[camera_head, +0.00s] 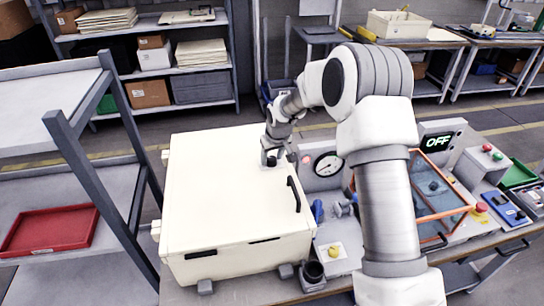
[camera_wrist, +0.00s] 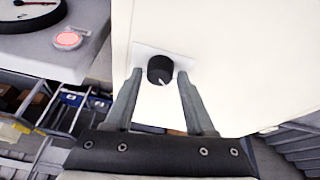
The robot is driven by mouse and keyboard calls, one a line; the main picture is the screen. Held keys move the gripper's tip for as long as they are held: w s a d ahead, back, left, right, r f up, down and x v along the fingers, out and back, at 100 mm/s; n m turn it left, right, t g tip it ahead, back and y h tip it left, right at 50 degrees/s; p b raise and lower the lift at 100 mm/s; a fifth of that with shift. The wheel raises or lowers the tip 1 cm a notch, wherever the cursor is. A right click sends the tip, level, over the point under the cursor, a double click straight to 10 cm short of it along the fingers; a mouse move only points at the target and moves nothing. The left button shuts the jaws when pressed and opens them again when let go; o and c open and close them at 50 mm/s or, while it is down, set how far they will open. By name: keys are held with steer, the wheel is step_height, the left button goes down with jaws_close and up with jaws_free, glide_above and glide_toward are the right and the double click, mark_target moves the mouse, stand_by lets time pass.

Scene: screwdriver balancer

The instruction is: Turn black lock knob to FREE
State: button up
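The black lock knob (camera_wrist: 160,70) shows in the wrist view on a pale plate (camera_wrist: 150,52) fixed to the cream cabinet (camera_wrist: 245,50). A small white mark shows on the knob; any lettering such as FREE cannot be read. My gripper (camera_wrist: 160,82) is open, with one finger on each side of the knob and a gap to it on both sides. In the head view my gripper (camera_head: 272,158) is at the upper right part of the cream cabinet (camera_head: 225,200), and the knob is hard to tell from the fingers there.
A dial gauge (camera_head: 327,164) and a red lamp (camera_wrist: 68,40) are beside the cabinet. A black handle (camera_head: 294,194) stands on the cabinet's right part.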

jaws_close()
